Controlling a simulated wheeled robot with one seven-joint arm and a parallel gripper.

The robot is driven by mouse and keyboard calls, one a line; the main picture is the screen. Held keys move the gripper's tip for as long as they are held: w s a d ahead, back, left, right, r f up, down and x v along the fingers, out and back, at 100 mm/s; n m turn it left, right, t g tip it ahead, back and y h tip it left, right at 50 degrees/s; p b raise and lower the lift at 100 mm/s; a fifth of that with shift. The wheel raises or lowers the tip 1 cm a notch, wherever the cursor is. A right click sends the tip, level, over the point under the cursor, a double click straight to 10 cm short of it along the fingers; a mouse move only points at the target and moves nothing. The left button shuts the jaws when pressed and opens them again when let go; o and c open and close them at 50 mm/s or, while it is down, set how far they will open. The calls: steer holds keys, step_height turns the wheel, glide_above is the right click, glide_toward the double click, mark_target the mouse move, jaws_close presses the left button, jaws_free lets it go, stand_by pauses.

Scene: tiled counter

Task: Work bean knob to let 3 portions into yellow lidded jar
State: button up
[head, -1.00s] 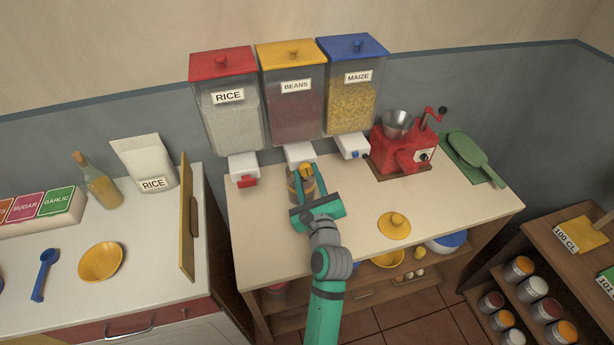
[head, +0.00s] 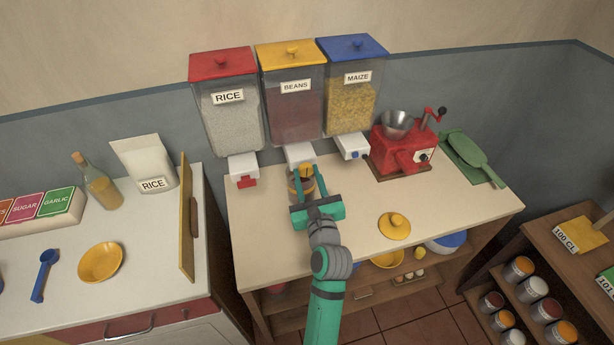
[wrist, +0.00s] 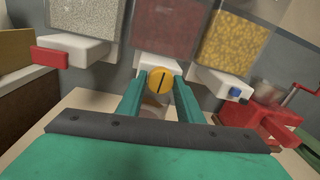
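The bean dispenser (head: 292,108) has a yellow lid, a BEANS label and a white outlet (head: 299,153). Its yellow bean knob (head: 306,171) faces me, and in the wrist view the knob (wrist: 159,80) shows a dark, nearly upright line. My gripper (head: 308,176) has one finger on each side of the knob, with no clear gap in the wrist view. The jar (head: 297,190) stands under the bean outlet, partly hidden behind my fingers, and its contents cannot be made out. A yellow knobbed lid (head: 395,226) lies on the counter to the right.
The rice dispenser (head: 228,110) with a red knob (head: 247,182) is to the left, and the maize dispenser (head: 352,95) with a blue knob is to the right. A red grinder (head: 405,155) stands further right. The counter's front right is mostly clear.

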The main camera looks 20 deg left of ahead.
steer(key=o, duration=0.4)
steer(key=shift+c, duration=0.2)
steer(key=shift+s, duration=0.1)
steer(key=v, duration=1)
steer(key=shift+s+d, duration=0.2)
steer(key=shift+s, duration=0.1)
steer(key=shift+f, duration=0.15)
